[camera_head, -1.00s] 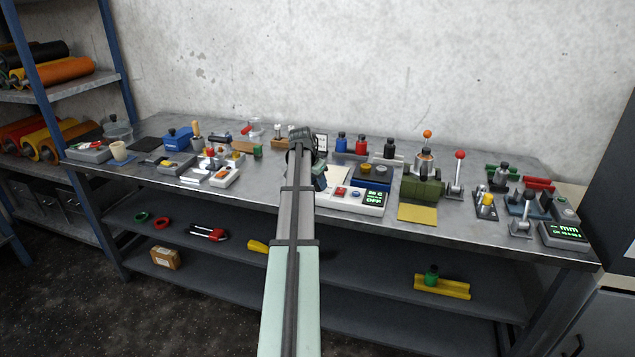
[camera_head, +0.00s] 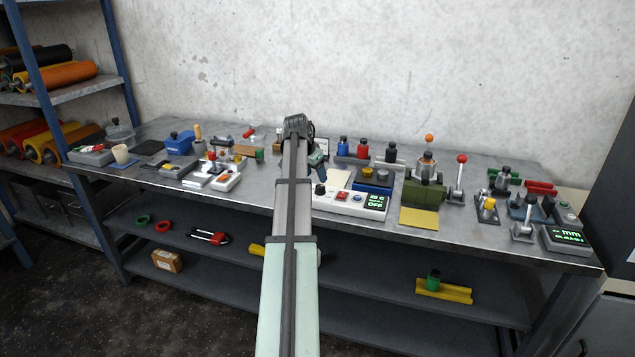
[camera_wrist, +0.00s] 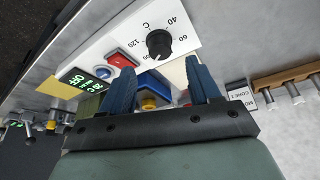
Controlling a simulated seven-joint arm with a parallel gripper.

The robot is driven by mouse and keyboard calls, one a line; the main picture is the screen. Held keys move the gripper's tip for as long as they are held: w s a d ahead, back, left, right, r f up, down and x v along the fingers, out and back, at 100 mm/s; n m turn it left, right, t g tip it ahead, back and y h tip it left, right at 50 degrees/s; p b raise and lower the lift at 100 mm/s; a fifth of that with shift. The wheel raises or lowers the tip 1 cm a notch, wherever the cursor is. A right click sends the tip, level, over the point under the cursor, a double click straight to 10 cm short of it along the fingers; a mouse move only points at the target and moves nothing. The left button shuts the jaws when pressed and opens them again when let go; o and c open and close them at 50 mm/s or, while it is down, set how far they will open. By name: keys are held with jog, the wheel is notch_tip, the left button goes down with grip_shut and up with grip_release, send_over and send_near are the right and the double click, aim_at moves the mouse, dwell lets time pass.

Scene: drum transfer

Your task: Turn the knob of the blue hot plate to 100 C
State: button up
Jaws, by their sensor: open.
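The hot plate's white control panel (camera_head: 332,204) faces the front of the bench. It carries a black knob (camera_head: 320,189), a red and a blue button, and a display (camera_head: 375,202) with green text including OFF. In the wrist view the black knob (camera_wrist: 159,44) sits on a white dial face with 40, 60 and 120 readable; its exact pointer setting is unclear. A dark blue block (camera_head: 371,187) stands behind the panel. My gripper (camera_wrist: 160,78) is open and empty, its blue fingers apart, with the knob beyond the tips. In the head view my gripper (camera_head: 318,163) is above and behind the knob.
A green block device (camera_head: 423,192) and a yellow pad (camera_head: 419,217) stand right of the panel. Red, blue and black bottles (camera_head: 363,149) stand behind. A wooden rack (camera_wrist: 290,80) with metal pegs is at right in the wrist view. Other devices crowd the left bench.

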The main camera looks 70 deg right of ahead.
jog(key=v, duration=0.7)
dwell(0.6)
